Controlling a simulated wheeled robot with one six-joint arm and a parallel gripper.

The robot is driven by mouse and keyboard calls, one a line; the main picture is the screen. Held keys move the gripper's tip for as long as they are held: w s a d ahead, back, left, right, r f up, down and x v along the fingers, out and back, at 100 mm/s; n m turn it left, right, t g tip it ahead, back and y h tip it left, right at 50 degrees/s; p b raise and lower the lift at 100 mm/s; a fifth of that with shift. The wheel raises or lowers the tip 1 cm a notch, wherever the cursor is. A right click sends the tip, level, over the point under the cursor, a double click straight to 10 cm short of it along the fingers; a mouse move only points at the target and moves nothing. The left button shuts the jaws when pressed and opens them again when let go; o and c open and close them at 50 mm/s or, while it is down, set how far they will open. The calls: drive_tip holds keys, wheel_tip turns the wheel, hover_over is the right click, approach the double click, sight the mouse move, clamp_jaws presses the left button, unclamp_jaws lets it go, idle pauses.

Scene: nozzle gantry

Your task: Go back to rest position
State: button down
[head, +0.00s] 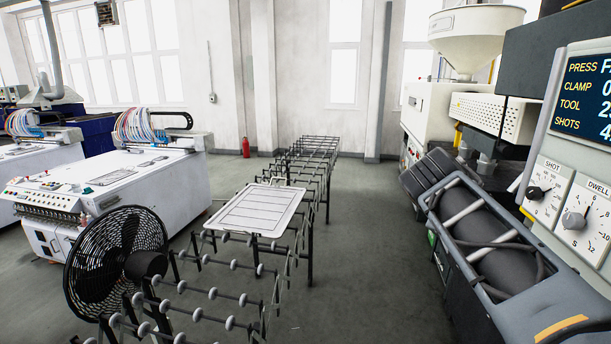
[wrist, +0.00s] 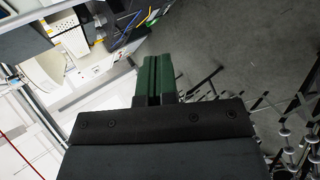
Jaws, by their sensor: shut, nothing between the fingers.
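My gripper (wrist: 154,80) shows in the wrist view as two dark green fingers side by side, pressed together with nothing held between them. The black gripper body (wrist: 155,140) fills the lower middle of that view. Behind the fingers are the grey floor and, at upper left, part of the machine. My gripper is not seen in the head view.
A roller conveyor (head: 215,294) runs away through the middle, with a white tray (head: 255,209) on it. A black fan (head: 115,258) stands at left near white machines (head: 110,180). A machine with a control panel (head: 580,150) fills the right. Floor (head: 365,230) between is clear.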

drive_tip(key=s+a+f+m+y, duration=0.3)
drive_tip(key=a+f, duration=0.4)
drive_tip(key=f, duration=0.4)
drive_tip(key=s+a+f+m+y+b, duration=0.1)
drive_tip(key=s+a+f+m+y, duration=0.3)
drive_tip(key=f, duration=0.7)
drive_tip(key=s+a+y, duration=0.2)
drive_tip(key=s+a, duration=0.1)
drive_tip(key=shift+s+f+m+b, duration=0.25)
drive_tip(key=shift+f+m+b, duration=0.05)
drive_tip(key=shift+f, duration=0.1)
drive_tip(key=shift+d, duration=0.1)
